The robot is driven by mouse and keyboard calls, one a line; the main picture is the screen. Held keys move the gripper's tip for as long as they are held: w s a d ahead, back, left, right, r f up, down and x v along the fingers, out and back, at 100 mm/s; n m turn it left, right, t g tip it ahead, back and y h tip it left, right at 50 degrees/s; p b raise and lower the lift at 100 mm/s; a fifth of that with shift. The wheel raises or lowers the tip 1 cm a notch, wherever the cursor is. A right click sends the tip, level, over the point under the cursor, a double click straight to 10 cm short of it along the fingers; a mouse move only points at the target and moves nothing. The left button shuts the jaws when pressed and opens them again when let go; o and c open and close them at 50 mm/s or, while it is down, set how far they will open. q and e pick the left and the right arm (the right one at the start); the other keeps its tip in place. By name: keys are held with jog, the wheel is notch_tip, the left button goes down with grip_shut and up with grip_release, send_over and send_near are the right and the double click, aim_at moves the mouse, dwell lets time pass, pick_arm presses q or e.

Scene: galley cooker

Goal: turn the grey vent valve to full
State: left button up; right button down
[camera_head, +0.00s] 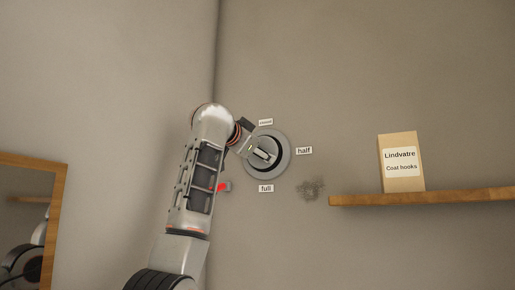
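The grey vent valve (283,160) is a round disc on the wall, with a raised handle in its middle. The label "half" (304,151) is right of it and "full" (266,188) is below it. A small label above (265,122) is too small to read surely. My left gripper (258,151) is in front of the valve's upper left part, at the handle. The fingers overlap the handle, so its pointing, the grip and any contact are unclear. My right gripper is out of view.
A wooden shelf (440,197) at the right holds a "Lindvatre Coat hooks" box (402,143). A small red-and-grey fixture (225,187) is partly behind my arm. A dark patch (310,188) marks the wall. A wood-framed mirror (55,220) is at the left.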

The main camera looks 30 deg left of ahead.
pick_arm(q)
jog(key=shift+o, duration=0.2)
jog(key=m, duration=0.4)
jog(key=shift+s+a+r+p, duration=0.1)
jog(key=shift+a+r+p, duration=0.1)
jog(key=shift+r+p, duration=0.15)
jog(key=shift+m+p, duration=0.7)
jog(key=shift+m, duration=2.1)
jog(key=o, duration=1.1)
jog(key=shift+w+a+f, duration=0.1)
jog(key=shift+w+f, duration=0.25)
jog(key=shift+w, duration=0.1)
jog(key=shift+s+d, duration=0.25)
jog(key=shift+s, duration=0.05)
jog(key=s, duration=1.1)
jog(key=shift+s+d, duration=0.15)
jog(key=shift+s, duration=0.15)
jog(key=shift+f, duration=0.1)
